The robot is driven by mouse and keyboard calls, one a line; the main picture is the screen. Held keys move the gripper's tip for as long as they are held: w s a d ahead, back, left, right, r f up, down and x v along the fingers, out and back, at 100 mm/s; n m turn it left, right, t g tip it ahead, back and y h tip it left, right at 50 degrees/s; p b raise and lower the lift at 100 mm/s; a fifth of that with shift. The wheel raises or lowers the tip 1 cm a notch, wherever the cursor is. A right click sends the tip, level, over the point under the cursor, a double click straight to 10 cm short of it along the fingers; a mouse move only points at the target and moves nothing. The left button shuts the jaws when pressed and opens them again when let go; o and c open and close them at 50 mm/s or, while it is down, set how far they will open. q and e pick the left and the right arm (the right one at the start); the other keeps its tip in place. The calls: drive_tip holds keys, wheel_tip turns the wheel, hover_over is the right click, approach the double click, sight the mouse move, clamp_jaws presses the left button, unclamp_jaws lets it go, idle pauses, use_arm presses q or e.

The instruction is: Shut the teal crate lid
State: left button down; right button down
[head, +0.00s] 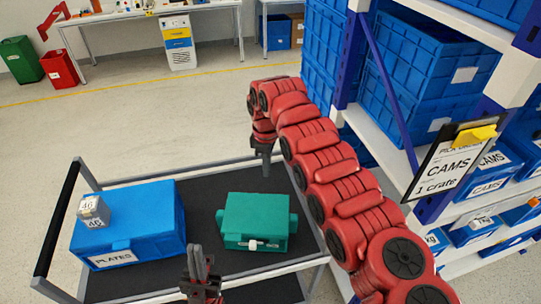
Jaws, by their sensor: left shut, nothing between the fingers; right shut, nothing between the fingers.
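The teal crate (257,216) sits on the right half of the cart's dark top. Its lid looks down flat on the box, with a small white latch or handle at the front; I cannot tell if it is fully closed. My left gripper (197,252) is shut and empty, low in the picture, left of the crate's front and apart from it.
A blue crate (128,226) labelled PLATES, with a small grey box (93,211) on top, stands on the cart (200,200) at left. A shelf (470,225) with blue bins and a CAMS sign (450,166) is at right. The floor behind the cart is clear.

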wheel_tip(320, 180, up, 5)
drive_tip(key=shift+r+p, duration=0.1)
drive_tip(key=shift+p, duration=0.6)
idle(0.6)
